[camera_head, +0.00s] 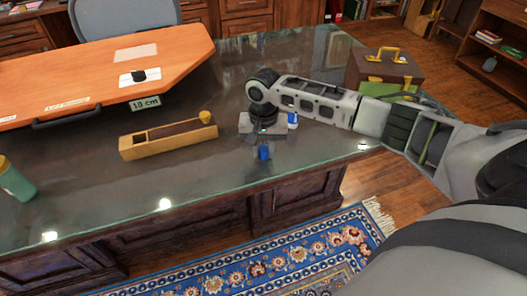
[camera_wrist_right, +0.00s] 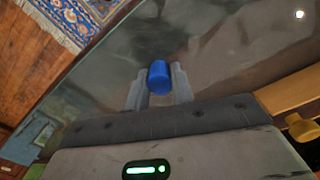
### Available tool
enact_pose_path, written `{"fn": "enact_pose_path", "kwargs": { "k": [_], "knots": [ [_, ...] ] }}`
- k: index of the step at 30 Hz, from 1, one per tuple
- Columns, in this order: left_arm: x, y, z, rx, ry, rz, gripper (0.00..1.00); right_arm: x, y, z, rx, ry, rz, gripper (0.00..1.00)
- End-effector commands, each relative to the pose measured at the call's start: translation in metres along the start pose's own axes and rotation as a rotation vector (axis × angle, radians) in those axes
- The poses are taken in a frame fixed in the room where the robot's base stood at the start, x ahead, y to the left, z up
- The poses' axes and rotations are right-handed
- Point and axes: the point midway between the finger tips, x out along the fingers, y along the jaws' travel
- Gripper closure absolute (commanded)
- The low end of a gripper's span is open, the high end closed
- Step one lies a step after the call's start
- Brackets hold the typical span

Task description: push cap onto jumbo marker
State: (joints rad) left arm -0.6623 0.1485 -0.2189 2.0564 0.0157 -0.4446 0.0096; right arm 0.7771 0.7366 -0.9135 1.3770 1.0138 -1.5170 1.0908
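A small blue cap (camera_head: 264,152) shows just below my right gripper (camera_head: 263,142), near the front edge of the dark glossy desk. In the right wrist view the blue cap (camera_wrist_right: 158,77) sits between the two fingertips, and the fingers appear closed against its sides. A white and blue object (camera_head: 293,120), which looks like the jumbo marker, stands just right of the right gripper, partly hidden by my arm. My left gripper is not in view.
A long wooden box (camera_head: 168,138) with a yellow knob lies left of the gripper. An orange board (camera_head: 110,72) covers the back left. A brown case (camera_head: 385,72) stands at the back right. A green bottle (camera_head: 15,182) is far left. The desk's front strip is clear.

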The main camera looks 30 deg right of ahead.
Motion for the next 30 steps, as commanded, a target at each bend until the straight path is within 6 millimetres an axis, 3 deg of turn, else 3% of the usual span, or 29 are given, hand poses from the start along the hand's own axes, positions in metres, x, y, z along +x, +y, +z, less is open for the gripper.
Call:
{"fn": "enact_pose_path", "kwargs": {
  "k": [13, 20, 28, 30],
  "knots": [
    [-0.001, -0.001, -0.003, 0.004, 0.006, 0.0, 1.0, -0.004, 0.0, -0.001, 0.001, 0.001, 0.0, 0.97],
    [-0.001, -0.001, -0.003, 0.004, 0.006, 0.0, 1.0, -0.032, -0.001, -0.001, 0.001, 0.003, -0.003, 0.97],
    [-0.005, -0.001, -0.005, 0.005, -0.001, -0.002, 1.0, -0.093, -0.001, 0.05, -0.005, 0.002, -0.003, 0.97],
    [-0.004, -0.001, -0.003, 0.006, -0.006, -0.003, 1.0, -0.1, -0.001, 0.07, -0.007, -0.001, -0.001, 0.97]
  ]
}}
